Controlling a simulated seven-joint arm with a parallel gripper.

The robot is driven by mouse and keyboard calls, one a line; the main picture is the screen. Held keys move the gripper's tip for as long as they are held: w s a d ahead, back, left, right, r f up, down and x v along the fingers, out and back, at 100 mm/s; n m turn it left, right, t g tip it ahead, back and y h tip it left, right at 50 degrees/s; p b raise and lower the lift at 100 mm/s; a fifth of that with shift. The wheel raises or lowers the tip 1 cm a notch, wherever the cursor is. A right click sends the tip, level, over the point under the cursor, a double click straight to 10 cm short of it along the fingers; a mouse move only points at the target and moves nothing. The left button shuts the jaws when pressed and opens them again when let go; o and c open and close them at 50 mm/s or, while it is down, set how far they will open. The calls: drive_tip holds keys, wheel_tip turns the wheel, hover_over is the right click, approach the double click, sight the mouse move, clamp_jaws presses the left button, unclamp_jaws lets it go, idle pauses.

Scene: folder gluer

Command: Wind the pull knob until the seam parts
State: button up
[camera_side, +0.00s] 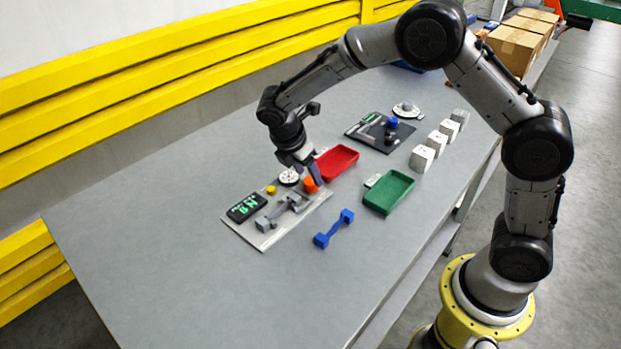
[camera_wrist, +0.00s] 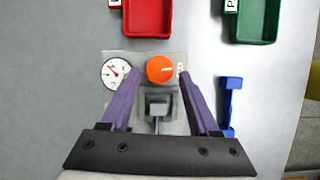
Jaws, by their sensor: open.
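The orange pull knob (camera_side: 311,185) sits on a grey plate (camera_side: 258,240) on the table. In the wrist view my gripper (camera_wrist: 159,76) has one finger on each side of the knob, with gaps between; contact does not show. A grey fixture (camera_side: 283,211) lies on the plate beside the knob. I cannot make out a seam.
A white dial gauge (camera_wrist: 116,73) sits left of the knob. A display (camera_side: 246,207) with green text and a yellow button (camera_side: 271,190) are on the plate. A red tray (camera_side: 336,163), a green tray (camera_side: 388,191) and a blue piece (camera_side: 334,229) lie nearby.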

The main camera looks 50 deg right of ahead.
sight(311, 181)
drive_tip(key=shift+x, duration=1.6)
clamp_jaws()
drive_tip(key=shift+w+m+g, duration=0.1)
drive_tip(key=shift+m+g, duration=0.5)
drive_tip(key=shift+m, duration=1.1)
unclamp_jaws()
drive_tip(key=shift+a, duration=0.1)
